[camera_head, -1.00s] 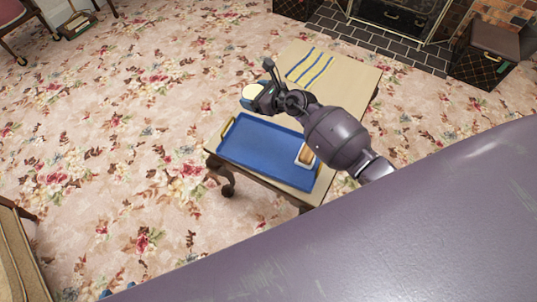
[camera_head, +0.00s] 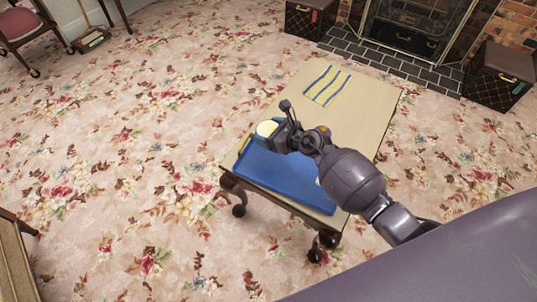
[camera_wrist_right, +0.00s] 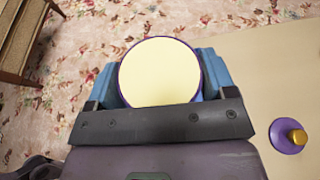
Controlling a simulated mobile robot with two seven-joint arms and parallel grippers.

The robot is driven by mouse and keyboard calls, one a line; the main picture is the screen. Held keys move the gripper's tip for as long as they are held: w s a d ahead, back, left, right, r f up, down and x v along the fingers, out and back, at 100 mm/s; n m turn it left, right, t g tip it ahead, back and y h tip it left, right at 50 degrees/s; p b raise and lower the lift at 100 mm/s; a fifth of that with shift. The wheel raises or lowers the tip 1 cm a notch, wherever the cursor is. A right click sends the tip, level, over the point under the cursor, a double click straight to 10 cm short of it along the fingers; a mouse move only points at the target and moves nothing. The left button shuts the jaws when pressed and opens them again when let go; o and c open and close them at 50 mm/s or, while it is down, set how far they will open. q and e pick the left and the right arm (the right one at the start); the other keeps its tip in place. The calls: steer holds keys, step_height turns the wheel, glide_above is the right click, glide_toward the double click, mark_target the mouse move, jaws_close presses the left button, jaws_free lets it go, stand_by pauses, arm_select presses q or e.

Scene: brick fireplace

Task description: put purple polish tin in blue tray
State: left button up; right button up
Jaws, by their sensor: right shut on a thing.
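The purple polish tin (camera_wrist_right: 160,72) has a cream round top and a purple rim. It sits between the blue fingers of my right gripper (camera_wrist_right: 158,88), which is shut on it. In the head view the tin (camera_head: 266,128) appears at the far-left corner of the blue tray (camera_head: 262,178); I cannot tell its height above it. The blue tray lies on the near part of the table, with a yellow handle at its left end. My right arm covers the tray's far side and right part. My left gripper is not in view.
A purple thing with a gold knob (camera_wrist_right: 290,135) stands on the table beside the gripper. Dark boxes (camera_head: 497,77) stand on the floor by the fireplace.

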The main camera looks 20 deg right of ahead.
steer(key=b, duration=0.3)
glide_above(269, 161)
steer(key=f, duration=0.7)
steer(key=shift+s+f, duration=0.25)
steer(key=shift+f, duration=0.1)
steer(key=shift+w+f+b, duration=0.1)
steer(key=shift+f+b, duration=0.1)
steer(key=shift+b, duration=0.1)
steer(key=shift+w, duration=0.1)
steer(key=f+b, duration=0.2)
steer(key=f, duration=0.1)
steer(key=shift+s+f, duration=0.2)
steer(key=shift+w+f+b, duration=0.2)
steer(key=shift+f+b, duration=0.15)
steer(key=shift+f, duration=0.05)
steer(key=shift+r, duration=0.1)
steer(key=shift+f, duration=0.3)
steer(key=o, duration=1)
steer(key=shift+r, duration=0.1)
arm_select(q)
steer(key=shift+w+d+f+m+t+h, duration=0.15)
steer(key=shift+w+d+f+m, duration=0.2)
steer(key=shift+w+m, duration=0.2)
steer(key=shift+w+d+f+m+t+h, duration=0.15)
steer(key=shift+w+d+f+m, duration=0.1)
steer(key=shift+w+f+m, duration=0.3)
